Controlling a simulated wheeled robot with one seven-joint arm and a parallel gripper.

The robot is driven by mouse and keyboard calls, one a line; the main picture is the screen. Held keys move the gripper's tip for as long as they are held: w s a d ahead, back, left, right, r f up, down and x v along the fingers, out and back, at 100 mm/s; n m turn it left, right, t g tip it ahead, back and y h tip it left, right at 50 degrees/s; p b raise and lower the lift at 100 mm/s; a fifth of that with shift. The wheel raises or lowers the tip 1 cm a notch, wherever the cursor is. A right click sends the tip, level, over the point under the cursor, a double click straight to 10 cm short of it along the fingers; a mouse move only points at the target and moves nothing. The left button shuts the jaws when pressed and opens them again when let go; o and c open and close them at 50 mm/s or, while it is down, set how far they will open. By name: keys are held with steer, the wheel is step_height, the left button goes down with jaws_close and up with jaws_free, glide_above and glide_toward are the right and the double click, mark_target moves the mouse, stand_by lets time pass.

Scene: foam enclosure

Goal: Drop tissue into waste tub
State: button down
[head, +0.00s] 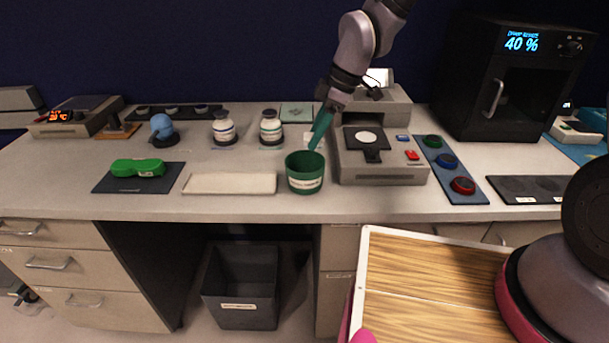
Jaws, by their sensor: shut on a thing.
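A round green tub (305,184) with a white label stands upright and open near the front of the bench; the label is too small to read. My gripper (314,146) reaches down from above with its long teal-green fingers, tips just over the tub's back rim. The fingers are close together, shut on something.
A grey device (381,172) stands close right of the tub, and a pale flat tray (230,183) lies to its left. A dark bin (240,285) stands under the bench. A black oven-like machine (510,80) is at right.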

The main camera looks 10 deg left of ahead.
steer(key=shift+c, duration=1.8)
jaws_free()
steer(key=s+v, duration=0.1)
steer(key=v, duration=0.9)
steer(key=shift+w+d+r, duration=0.2)
steer(key=shift+w+r, duration=0.1)
steer(key=shift+w, duration=0.2)
